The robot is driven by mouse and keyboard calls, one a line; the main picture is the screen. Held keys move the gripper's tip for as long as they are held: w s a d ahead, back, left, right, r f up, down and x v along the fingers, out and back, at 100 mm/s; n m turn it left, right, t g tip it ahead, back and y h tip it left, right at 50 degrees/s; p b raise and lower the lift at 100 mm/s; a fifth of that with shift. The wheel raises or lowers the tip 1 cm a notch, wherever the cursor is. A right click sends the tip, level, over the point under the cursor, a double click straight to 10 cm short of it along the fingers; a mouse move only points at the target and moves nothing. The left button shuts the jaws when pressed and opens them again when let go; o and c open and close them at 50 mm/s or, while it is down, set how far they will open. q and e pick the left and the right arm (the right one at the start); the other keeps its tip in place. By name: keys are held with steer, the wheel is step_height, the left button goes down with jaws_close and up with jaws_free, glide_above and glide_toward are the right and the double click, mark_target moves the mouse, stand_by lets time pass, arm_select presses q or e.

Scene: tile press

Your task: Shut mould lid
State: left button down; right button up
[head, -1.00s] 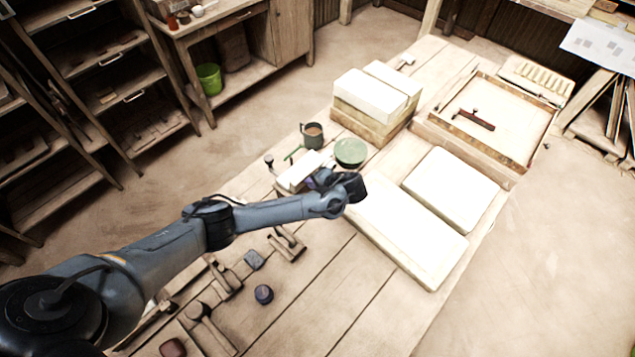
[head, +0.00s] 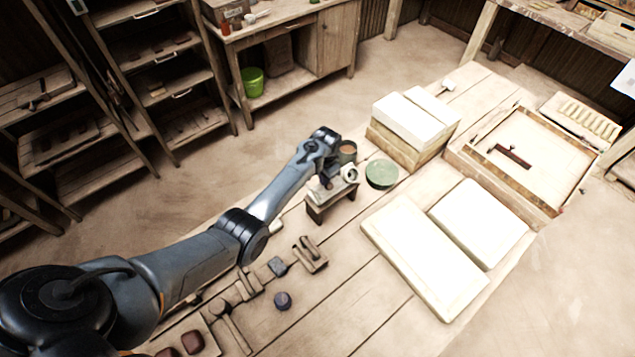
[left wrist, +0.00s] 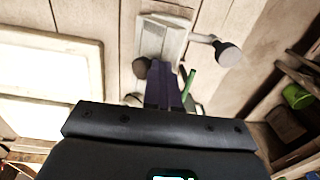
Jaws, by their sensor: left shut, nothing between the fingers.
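A small wooden stand (head: 322,209) with a pale block-like top, which looks like the mould, stands on the bench just below my left gripper. In the left wrist view a pale panel (left wrist: 162,38) lies ahead of the fingers, with a rod ending in a round knob (left wrist: 229,54) at its right. I cannot tell which part is the lid or how far it is open. My left gripper (head: 326,180) is shut and empty, its purple fingers (left wrist: 165,76) close to the panel; contact is unclear. My arm hides part of the stand. My right gripper is not in view.
Two white slabs (head: 425,258) lie to the right. A green bowl (head: 381,174) and a mug (head: 347,152) are close beside the gripper. Stacked white blocks (head: 413,119) and a wooden tray (head: 478,171) stand farther back. Hand tools (head: 309,254) lie nearer the front.

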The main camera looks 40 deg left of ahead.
arm_select(q)
steer(key=a+f+h+b, duration=0.1)
steer(key=a+h+b, duration=0.1)
steer(key=shift+f+g+h+b, duration=0.3)
steer(key=shift+f+h+b, duration=0.05)
steer(key=shift+h, duration=0.05)
steer(key=shift+w+a+f+h+b, duration=0.2)
steer(key=shift+a+h+b, duration=0.4)
steer(key=shift+b, duration=0.4)
steer(key=a+f+b, duration=0.2)
steer(key=b, duration=0.4)
steer(key=shift+w+a+f, duration=0.15)
steer(key=shift+a+f, duration=0.1)
steer(key=shift+a, duration=0.1)
steer(key=shift+a+r, duration=0.15)
